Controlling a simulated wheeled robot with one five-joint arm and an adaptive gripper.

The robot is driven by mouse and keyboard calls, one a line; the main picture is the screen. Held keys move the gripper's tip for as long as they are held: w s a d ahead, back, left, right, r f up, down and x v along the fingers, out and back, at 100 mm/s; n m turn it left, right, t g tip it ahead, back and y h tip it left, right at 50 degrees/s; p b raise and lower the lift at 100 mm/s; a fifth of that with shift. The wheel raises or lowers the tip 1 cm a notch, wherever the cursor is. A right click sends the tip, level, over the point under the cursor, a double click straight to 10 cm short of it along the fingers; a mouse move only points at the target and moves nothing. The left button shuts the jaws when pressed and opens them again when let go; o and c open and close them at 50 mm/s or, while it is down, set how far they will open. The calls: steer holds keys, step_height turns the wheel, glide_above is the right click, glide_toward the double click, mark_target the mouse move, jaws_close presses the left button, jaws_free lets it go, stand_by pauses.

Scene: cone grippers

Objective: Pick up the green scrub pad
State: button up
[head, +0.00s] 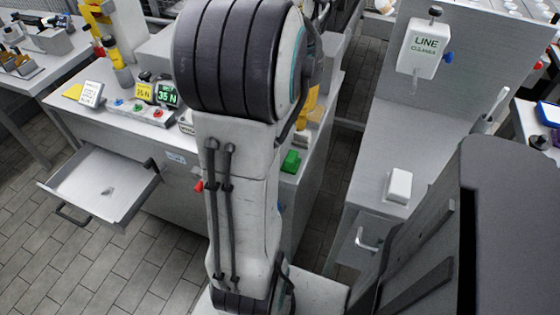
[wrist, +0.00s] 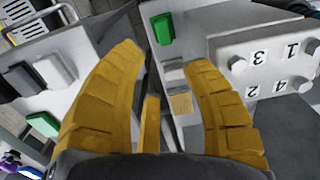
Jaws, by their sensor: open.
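The green scrub pad (head: 291,161) looks like a small green block. In the head view it lies near the right edge of the middle bench, just right of my arm. A matching green block (wrist: 162,28) shows in the wrist view at top centre, on a grey surface.
A grey block (wrist: 174,70) and a tan block (wrist: 181,103) lie in line with the pad. Numbered knobs (wrist: 240,64) stand to the right. Another green item (wrist: 42,124) lies far left. An open drawer (head: 100,188) juts from the middle bench. The right bench holds a white block (head: 398,185).

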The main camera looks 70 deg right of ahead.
mark_target(294, 156)
step_height(294, 156, down, 16)
steer(key=b, duration=0.3)
steer(key=shift+r+b, duration=0.25)
steer(key=shift+b, duration=0.1)
stand_by(0.3)
steer(key=c, duration=0.8)
steer(key=shift+c, duration=0.2)
steer(key=shift+r, duration=0.9)
jaws_close()
step_height(294, 156, up, 2)
steer(key=shift+r+p, duration=0.15)
steer(key=shift+p, duration=0.4)
steer(key=s+r+p, duration=0.1)
steer(key=s+r, duration=0.6)
steer(key=s, duration=0.4)
steer(key=shift+s+p, duration=0.3)
steer(key=shift+s, duration=0.1)
steer(key=shift+a, duration=0.1)
